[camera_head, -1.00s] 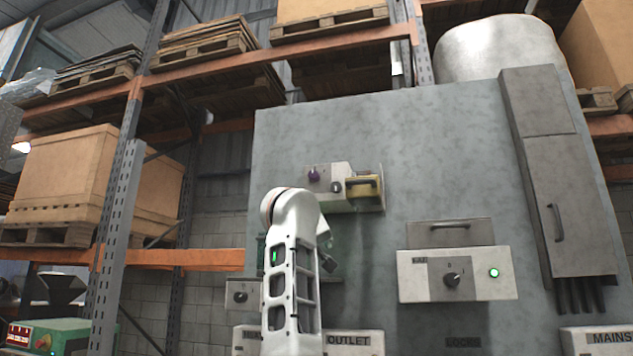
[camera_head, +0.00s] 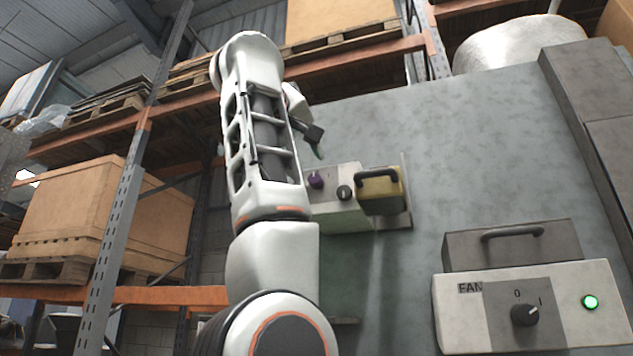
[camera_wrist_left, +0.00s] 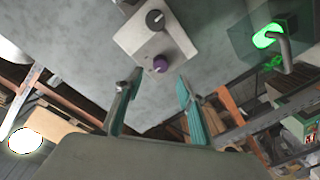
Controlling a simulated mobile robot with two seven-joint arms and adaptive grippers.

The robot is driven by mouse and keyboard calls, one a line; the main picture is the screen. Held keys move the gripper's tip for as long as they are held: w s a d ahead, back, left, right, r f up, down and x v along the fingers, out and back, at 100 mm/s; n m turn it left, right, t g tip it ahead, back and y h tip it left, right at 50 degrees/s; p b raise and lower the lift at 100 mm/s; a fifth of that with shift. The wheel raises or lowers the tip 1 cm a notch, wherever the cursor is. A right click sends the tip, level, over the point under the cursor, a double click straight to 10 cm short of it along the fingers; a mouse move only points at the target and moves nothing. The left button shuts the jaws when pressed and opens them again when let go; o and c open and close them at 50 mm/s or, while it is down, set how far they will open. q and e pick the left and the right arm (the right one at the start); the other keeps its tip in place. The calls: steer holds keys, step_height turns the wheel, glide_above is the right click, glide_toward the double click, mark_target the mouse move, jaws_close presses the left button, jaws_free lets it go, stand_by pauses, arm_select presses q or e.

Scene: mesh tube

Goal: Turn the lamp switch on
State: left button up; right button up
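No label reading lamp is legible in the frames. A pale switch box (camera_head: 335,215) on the grey panel carries a purple knob (camera_head: 316,180) and a black knob (camera_head: 344,193). The box also shows in the left wrist view (camera_wrist_left: 178,50), with the purple knob (camera_wrist_left: 160,64) nearest my fingers and the black knob (camera_wrist_left: 155,19) beyond. My left gripper (camera_wrist_left: 153,92) is open and empty, its green-padded fingers pointing toward the box, apart from the purple knob. In the head view only its tip (camera_head: 318,148) shows, above the box; my arm hides the rest. My right gripper is out of view.
A yellow box with a dark handle (camera_head: 379,190) sits just right of the knobs. A FAN box (camera_head: 460,310) with a knob and lit green light is lower right. A glowing green light (camera_wrist_left: 268,36) shows behind a handle in the wrist view. Shelving stands left.

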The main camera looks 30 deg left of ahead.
mark_target(314, 178)
arm_select(q)
steer(key=p+x, duration=0.2)
steer(key=x, duration=0.4)
steer(key=shift+a, duration=0.1)
steer(key=shift+w+a, duration=0.15)
steer(key=shift+w, duration=0.4)
steer(key=c, duration=1.1)
